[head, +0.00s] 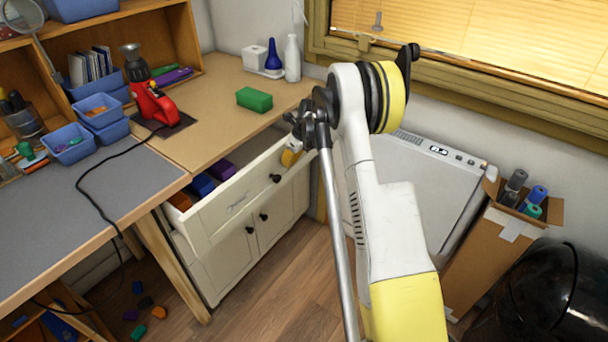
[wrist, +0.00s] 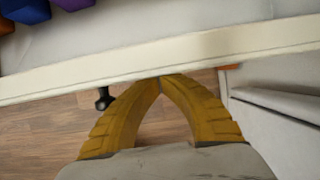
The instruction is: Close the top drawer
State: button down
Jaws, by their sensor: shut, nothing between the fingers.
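The top drawer (head: 228,207) of the white cabinet is pulled out below the wooden worktop. Blue, purple and orange blocks lie inside it. My gripper (head: 290,156) is at the right part of the drawer front, near the right dark knob (head: 275,178). In the wrist view my gripper's yellow fingers (wrist: 160,82) meet at the tips, with nothing between them. The tips are at the outer face of the drawer front (wrist: 220,45); I cannot tell whether they touch it. A dark knob (wrist: 104,99) shows left of the fingers.
The lower cabinet doors (head: 240,252) are shut. A green block (head: 254,99) lies on the worktop. A white appliance (head: 430,185) and a cardboard box (head: 480,245) with rolls stand to the right. Small blocks lie on the floor at lower left. The floor before the cabinet is clear.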

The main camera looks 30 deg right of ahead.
jog(key=w+a, duration=0.1)
jog(key=w, duration=0.2)
jog(key=w+a, duration=0.1)
jog(key=w, duration=0.5)
jog(key=shift+a+p, duration=0.35)
jog(key=shift+a, duration=0.05)
jog(key=shift+s, duration=0.1)
